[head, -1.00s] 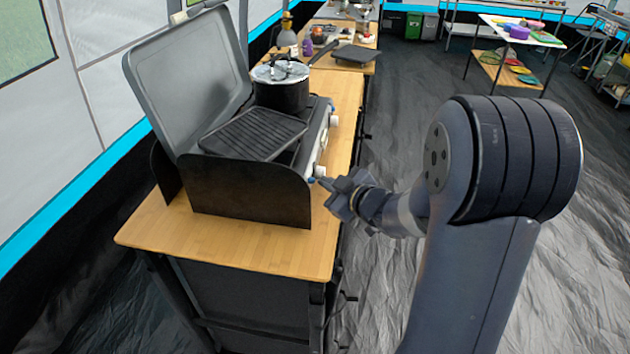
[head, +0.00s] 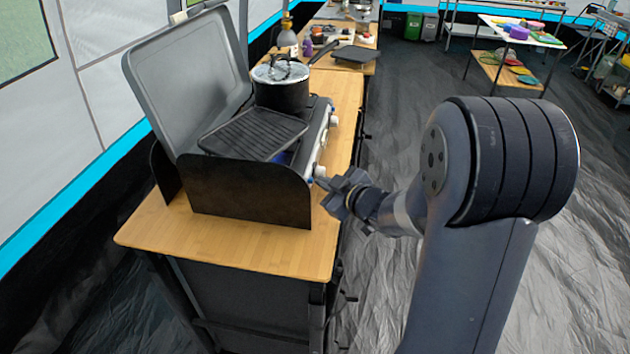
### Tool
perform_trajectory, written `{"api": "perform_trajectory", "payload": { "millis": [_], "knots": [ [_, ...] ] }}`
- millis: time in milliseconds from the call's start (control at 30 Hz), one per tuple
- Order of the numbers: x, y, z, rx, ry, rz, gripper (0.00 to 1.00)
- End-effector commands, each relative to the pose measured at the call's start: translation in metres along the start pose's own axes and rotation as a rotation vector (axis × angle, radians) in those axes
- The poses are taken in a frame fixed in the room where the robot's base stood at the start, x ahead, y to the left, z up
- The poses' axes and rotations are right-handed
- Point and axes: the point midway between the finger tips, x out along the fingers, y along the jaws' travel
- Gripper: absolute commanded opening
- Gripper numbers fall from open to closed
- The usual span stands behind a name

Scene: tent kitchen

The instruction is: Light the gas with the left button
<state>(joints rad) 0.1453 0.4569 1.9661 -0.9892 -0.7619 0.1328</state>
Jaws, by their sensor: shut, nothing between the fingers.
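The gas stove (head: 250,192) stands on the wooden table with its grey lid up. A black griddle (head: 254,133) lies over the near burner, and a blue glow (head: 284,157) shows beneath it. A near knob (head: 319,171) and a far knob (head: 333,121) sit on the stove's right-hand front. A small blue part (head: 310,181) shows just below the near knob. My gripper (head: 322,183) is shut and empty, its tip close beside the near knob and blue part. I cannot tell whether it touches them.
A lidded black pot (head: 281,84) stands on the far burner, its handle pointing away to the right. The bare near end of the wooden table (head: 225,240) is clear. Open floor (head: 410,130) lies right of the table.

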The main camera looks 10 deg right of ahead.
Motion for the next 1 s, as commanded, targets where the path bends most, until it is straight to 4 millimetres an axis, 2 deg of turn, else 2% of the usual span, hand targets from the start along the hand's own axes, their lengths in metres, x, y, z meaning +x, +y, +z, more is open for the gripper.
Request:
{"api": "perform_trajectory", "payload": {
  "millis": [400,733,1000],
  "knots": [
    [-0.011,0.008,0.008,0.001,-0.001,0.001,0.0],
    [-0.013,0.009,0.009,0.0,-0.001,0.0,0.0],
    [-0.03,0.023,0.021,0.002,-0.002,0.002,0.0]
  ]
}}
